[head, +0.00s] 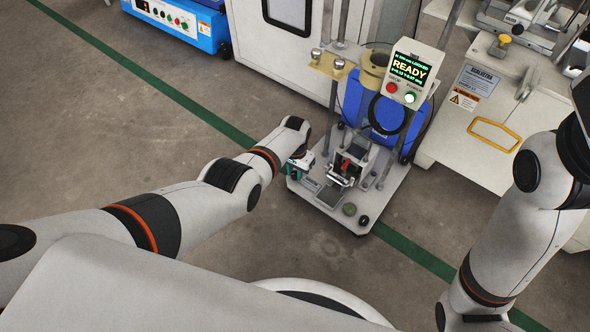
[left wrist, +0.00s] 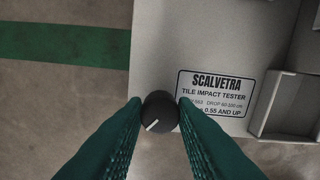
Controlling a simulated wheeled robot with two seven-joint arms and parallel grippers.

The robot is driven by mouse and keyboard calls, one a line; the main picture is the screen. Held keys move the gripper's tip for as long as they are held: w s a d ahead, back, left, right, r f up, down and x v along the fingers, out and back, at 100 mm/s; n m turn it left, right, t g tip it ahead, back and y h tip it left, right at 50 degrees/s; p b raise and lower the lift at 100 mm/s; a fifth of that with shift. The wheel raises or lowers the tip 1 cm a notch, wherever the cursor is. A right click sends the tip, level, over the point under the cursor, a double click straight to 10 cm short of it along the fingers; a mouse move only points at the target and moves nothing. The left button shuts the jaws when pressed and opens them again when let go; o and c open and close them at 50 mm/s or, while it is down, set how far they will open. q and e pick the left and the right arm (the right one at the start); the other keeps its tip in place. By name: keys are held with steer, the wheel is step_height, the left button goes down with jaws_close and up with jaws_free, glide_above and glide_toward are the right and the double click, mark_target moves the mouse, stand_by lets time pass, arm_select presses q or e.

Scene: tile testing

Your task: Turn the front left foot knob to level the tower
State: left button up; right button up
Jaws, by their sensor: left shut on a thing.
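The tile impact tester tower (head: 334,95) stands on a light base plate (head: 392,203). My left gripper (head: 299,164) is at the plate's left edge. In the left wrist view its green ribbed fingers (left wrist: 160,108) are shut on the front left foot knob (left wrist: 159,113), a round black knob with a white line pointing to the lower left. In the head view this knob is hidden by my gripper. Another black knob (head: 363,220) sits at the plate's front corner, beside a round green disc (head: 349,209) that looks like a bubble level. My right gripper is out of view.
A control box (head: 407,75) on the tower reads READY, with a red and a green-white button. A blue container (head: 372,108) stands behind. Cabinets (head: 480,120) are to the right. A green line (head: 150,82) crosses the floor; floor at the front left is clear.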

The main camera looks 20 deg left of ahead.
arm_select(q)
steer(key=shift+m, duration=2.3)
steer(key=o, duration=1)
